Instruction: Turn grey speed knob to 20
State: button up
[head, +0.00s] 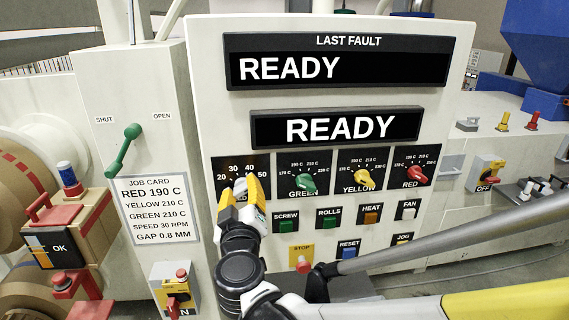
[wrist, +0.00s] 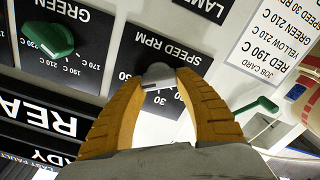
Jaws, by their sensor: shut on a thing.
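The grey speed knob (wrist: 158,71) sits on the black SPEED RPM panel, which appears upside down in the wrist view. My gripper (wrist: 160,80) has its two orange fingers closed on the knob, one tip on each side. In the head view my gripper (head: 242,190) is in front of the speed dial panel (head: 229,166) and covers its lower part and most of the knob. The numbers 20, 30, 40 and 50 show above it. I cannot tell exactly which number the knob points to.
The green knob (head: 307,181), yellow knob (head: 364,178) and red knob (head: 416,174) stand to the right. Buttons such as SCREW (head: 286,226) lie below. A green lever (head: 123,149) and a job card (head: 154,209) reading SPEED 30 RPM are to the left. Both displays read READY.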

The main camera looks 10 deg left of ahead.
jog(key=n+b, duration=0.1)
jog(key=n, duration=0.5)
jog(key=shift+a+f, duration=0.1)
jog(key=shift+f, duration=0.05)
jog(key=n+b, duration=0.1)
jog(key=n, duration=0.4)
jog(key=shift+f+n, duration=0.1)
jog(key=shift+n, duration=0.3)
jog(key=n, duration=0.6)
jog(key=shift+f+b, duration=0.15)
jog(key=shift+b, duration=0.25)
jog(key=n, duration=0.5)
jog(key=shift+n, duration=0.5)
jog(key=o, duration=1.2)
jog(key=shift+w+f, duration=0.1)
